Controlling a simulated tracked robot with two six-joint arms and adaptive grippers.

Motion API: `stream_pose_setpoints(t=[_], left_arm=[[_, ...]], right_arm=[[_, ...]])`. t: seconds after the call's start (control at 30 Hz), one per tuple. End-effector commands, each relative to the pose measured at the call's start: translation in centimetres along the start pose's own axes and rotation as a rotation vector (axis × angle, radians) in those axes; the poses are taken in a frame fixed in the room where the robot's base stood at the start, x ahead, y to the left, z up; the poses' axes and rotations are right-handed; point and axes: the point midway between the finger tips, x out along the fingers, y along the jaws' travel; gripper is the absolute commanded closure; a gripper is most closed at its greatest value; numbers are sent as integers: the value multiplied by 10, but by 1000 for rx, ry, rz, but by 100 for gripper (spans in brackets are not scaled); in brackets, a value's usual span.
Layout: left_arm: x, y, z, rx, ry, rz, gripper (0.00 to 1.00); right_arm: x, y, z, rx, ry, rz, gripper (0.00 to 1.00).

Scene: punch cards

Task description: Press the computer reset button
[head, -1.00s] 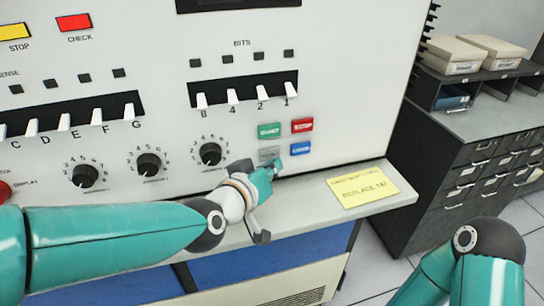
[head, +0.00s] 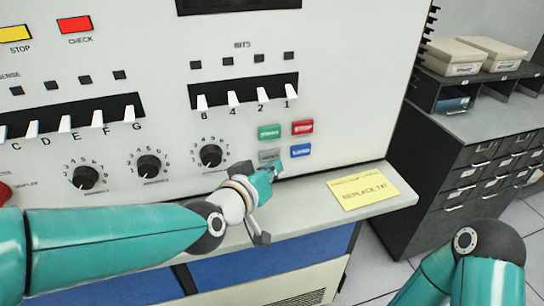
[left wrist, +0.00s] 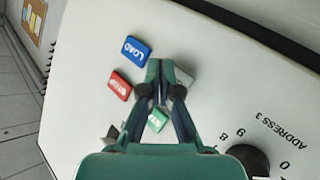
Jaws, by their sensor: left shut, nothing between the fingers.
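The grey button (head: 269,155) sits lower left in a block of coloured buttons on the white console panel; its label is not readable. In the left wrist view the grey button (left wrist: 185,78) is partly hidden behind a finger. My left gripper (head: 274,169) is shut and empty, just below and in front of the grey button. In the left wrist view its fingertips (left wrist: 158,66) point at the panel between the grey and blue buttons. I cannot tell whether they touch it. My right gripper is out of view.
Around the grey button are a green (head: 269,132), a red (head: 302,127) and a blue button (head: 301,151). A dial (head: 210,156) is to the left. A ledge with a yellow note (head: 363,188) runs below. A dark cabinet (head: 450,165) stands right.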

Motion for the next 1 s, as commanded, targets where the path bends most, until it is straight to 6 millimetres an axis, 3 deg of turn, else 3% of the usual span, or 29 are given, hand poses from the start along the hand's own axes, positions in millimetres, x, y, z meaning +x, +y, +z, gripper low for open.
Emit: stream_pose_setpoints(t=[1.0], left_arm=[[5,-3,-5,1,-1,1,100]], right_arm=[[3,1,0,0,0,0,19]])
